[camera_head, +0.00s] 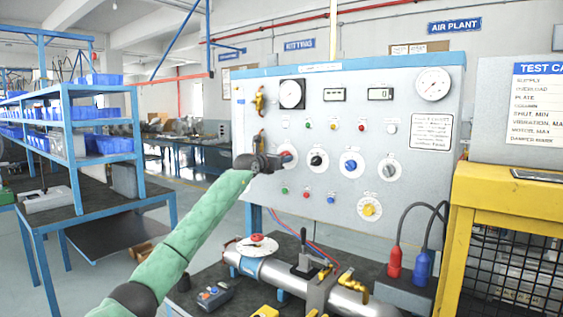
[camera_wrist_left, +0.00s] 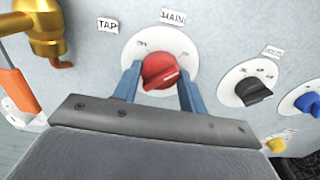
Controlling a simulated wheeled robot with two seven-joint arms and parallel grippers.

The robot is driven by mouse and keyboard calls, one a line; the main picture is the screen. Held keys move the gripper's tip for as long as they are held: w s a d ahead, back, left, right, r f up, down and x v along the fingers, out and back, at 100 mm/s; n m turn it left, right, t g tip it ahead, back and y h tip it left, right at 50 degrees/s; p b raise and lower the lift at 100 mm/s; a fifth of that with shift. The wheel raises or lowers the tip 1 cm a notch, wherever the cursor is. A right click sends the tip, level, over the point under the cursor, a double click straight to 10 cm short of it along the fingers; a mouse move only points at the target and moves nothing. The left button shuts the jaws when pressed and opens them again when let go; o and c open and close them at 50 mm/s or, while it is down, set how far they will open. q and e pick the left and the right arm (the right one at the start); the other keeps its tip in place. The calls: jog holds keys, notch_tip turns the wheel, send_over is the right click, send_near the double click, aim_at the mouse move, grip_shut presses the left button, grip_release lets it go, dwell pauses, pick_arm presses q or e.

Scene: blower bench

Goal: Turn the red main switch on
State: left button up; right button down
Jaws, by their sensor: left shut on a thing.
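The red main switch (camera_wrist_left: 160,71) is a round knob on a white dial under a MAIN label (camera_wrist_left: 173,16) in the left wrist view. In the head view it shows at the panel's left side (camera_head: 288,157), partly hidden by my gripper. My left gripper (camera_wrist_left: 159,85) has its two blue fingers on either side of the knob and is shut on it. The knob's white mark points to the lower right in the wrist view. The dial's small lettering is too blurred to read surely. The left gripper also shows at the panel in the head view (camera_head: 277,161). My right gripper is not in view.
A black knob (camera_wrist_left: 254,90) and a blue knob (camera_wrist_left: 308,103) sit to the right on the panel. A brass tap (camera_wrist_left: 40,30) with an orange handle (camera_wrist_left: 18,90) is close on the left. A pipe assembly (camera_head: 275,268) lies on the bench below.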

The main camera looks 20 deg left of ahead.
pick_arm(q)
jog(key=shift+f, duration=0.25)
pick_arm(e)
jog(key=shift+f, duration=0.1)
pick_arm(q)
jog(key=o, duration=1)
jog(key=shift+c, duration=0.2)
jog(key=shift+r, duration=0.1)
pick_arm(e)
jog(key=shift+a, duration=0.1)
pick_arm(q)
jog(key=shift+s, duration=0.1)
jog(key=b+v, duration=0.2)
jog(key=v, duration=0.5)
jog(key=shift+s+a, duration=0.15)
jog(key=shift+s, duration=0.05)
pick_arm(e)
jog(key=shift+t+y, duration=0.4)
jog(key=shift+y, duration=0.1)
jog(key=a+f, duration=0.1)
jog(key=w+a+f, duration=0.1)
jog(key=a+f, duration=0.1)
pick_arm(q)
jog(key=shift+r, duration=0.15)
